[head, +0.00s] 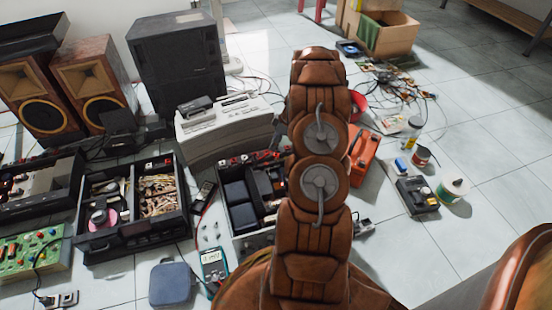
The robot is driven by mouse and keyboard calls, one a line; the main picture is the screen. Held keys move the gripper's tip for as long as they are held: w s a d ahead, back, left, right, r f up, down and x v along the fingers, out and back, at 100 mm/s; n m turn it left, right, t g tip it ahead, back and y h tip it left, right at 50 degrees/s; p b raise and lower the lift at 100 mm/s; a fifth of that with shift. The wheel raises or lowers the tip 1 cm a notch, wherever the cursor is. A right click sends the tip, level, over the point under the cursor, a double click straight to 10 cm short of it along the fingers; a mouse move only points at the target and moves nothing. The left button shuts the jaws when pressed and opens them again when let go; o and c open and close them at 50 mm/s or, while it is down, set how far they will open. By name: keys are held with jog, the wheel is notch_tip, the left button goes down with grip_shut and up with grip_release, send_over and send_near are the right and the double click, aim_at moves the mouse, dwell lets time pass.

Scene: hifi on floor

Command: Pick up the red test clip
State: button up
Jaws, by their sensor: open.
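I cannot pick out the red test clip with certainty. Small red pieces (240,158) sit at the back edge of an open case in the middle of the floor, left of my arm, too small to identify. My brown arm rises through the middle of the head view and covers part of that case and the floor behind it. My gripper cannot be made out; the arm hides the area where it may be. A small dark shape shows at the arm's left edge, and I cannot tell what it is.
Open cases of parts (185,225) lie at left, with a green circuit board (30,252) and a multimeter (213,264) in front. Speakers (88,75) and a pale grey machine (225,128) stand behind. An orange box (364,155) and tangled cables are at right.

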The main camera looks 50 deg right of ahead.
aim_at(277, 155)
jog(key=shift+t, duration=0.3)
jog(key=shift+s+d+f+b, duration=0.15)
jog(key=shift+d+f, duration=0.45)
jog(key=shift+f, duration=0.45)
jog(key=shift+d+f+b, duration=0.2)
jog(key=shift+d+f, duration=0.35)
jog(key=shift+f, duration=0.55)
jog(key=shift+s+d+f+b, duration=0.15)
jog(key=shift+d+f, duration=0.45)
jog(key=shift+f, duration=0.45)
jog(key=shift+b+x, duration=1.2)
jog(key=shift+x, duration=1.4)
jog(key=shift+w+r, duration=0.1)
jog(key=shift+c, duration=0.2)
grip_shut()
